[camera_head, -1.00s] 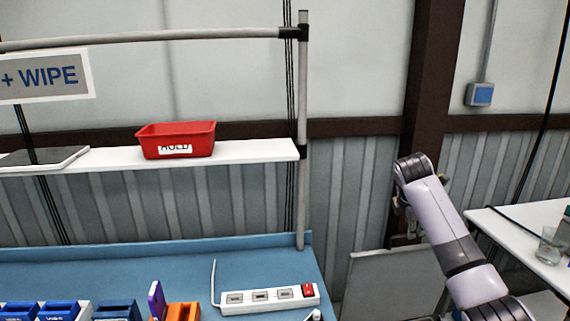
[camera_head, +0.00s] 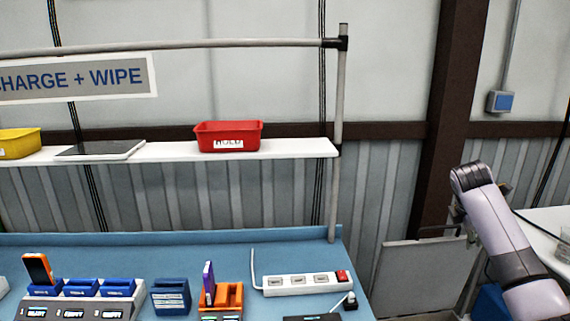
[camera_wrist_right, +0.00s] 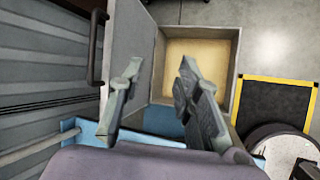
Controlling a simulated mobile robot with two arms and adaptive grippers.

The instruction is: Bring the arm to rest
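My right arm comes in from the right in the head view, raised in front of the wall. Its gripper (camera_head: 456,214) is mostly hidden behind the wrist there. In the right wrist view the two fingers of my right gripper (camera_wrist_right: 160,70) stand clearly apart with nothing between them. Beyond them are an open box-like cabinet (camera_wrist_right: 195,72) with a pale tan inside and its grey door (camera_wrist_right: 130,45). My left gripper is in neither view.
A blue bench (camera_head: 200,245) holds an orange holder (camera_head: 229,297), a power strip (camera_head: 300,284) and several blue cradles. A shelf (camera_head: 290,150) above carries a red bin (camera_head: 228,136), a yellow bin (camera_head: 18,144) and a flat tablet (camera_head: 100,150). A grey panel (camera_head: 422,278) stands right of the bench.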

